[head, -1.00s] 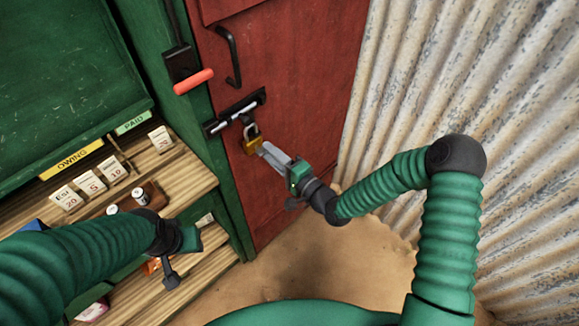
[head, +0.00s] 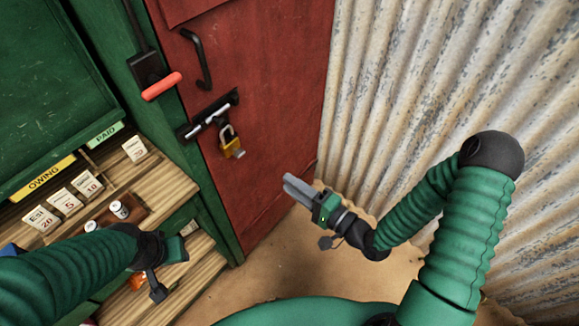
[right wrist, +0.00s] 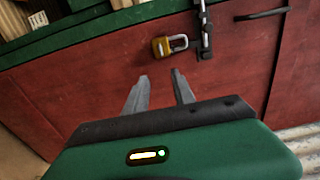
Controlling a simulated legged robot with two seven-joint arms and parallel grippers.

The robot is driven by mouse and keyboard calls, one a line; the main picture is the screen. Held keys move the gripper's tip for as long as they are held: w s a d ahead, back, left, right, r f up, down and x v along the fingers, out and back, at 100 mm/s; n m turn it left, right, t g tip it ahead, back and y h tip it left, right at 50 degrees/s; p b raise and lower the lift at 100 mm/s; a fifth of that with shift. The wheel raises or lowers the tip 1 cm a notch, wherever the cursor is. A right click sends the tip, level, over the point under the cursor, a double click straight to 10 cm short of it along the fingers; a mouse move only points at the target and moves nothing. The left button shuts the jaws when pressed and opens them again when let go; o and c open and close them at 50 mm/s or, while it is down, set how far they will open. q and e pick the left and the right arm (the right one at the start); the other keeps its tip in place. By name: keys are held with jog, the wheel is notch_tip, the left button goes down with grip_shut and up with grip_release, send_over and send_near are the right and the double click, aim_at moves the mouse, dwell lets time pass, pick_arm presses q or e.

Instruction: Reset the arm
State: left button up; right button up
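My right gripper (head: 302,191) is out in front of the lower part of the red door (head: 262,110), clear of everything in the head view. In the right wrist view its two grey fingers (right wrist: 158,90) are apart with nothing between them. A brass padlock (head: 232,148) hangs from the black bolt (head: 210,114) on the door, up and left of the right gripper; it also shows in the right wrist view (right wrist: 161,48). My left arm comes in at lower left, with its wrist (head: 150,250) over the wooden shelves; its fingers cannot be made out.
A lever with a red handle (head: 161,86) is on the green frame left of the door. Price cards (head: 66,202) stand on the wooden shelf (head: 165,185). A corrugated metal wall (head: 400,90) rises on the right. The sandy floor (head: 270,272) is clear.

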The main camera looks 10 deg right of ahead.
jog(key=s+d+f+n+g+h+p, duration=0.1)
jog(key=s+d+f+n+g+h, duration=0.1)
jog(key=d+f+n+g+h, duration=0.6)
pick_arm(q)
notch_tip(320, 180, up, 2)
jog(key=shift+d+p, duration=0.15)
jog(key=shift+p, duration=0.35)
pick_arm(e)
jog(key=s+r+n+g+h, duration=0.2)
jog(key=s+r+n+g, duration=0.1)
jog(key=s+r, duration=0.5)
jog(key=shift+s+r+g+h, duration=0.2)
jog(key=shift+s+g+h, duration=0.1)
jog(key=shift+s+g, duration=0.2)
pick_arm(q)
jog(key=shift+a, duration=0.25)
pick_arm(e)
jog(key=shift+a, duration=0.15)
pick_arm(q)
jog(key=shift+d, duration=0.15)
jog(key=shift+c, duration=0.2)
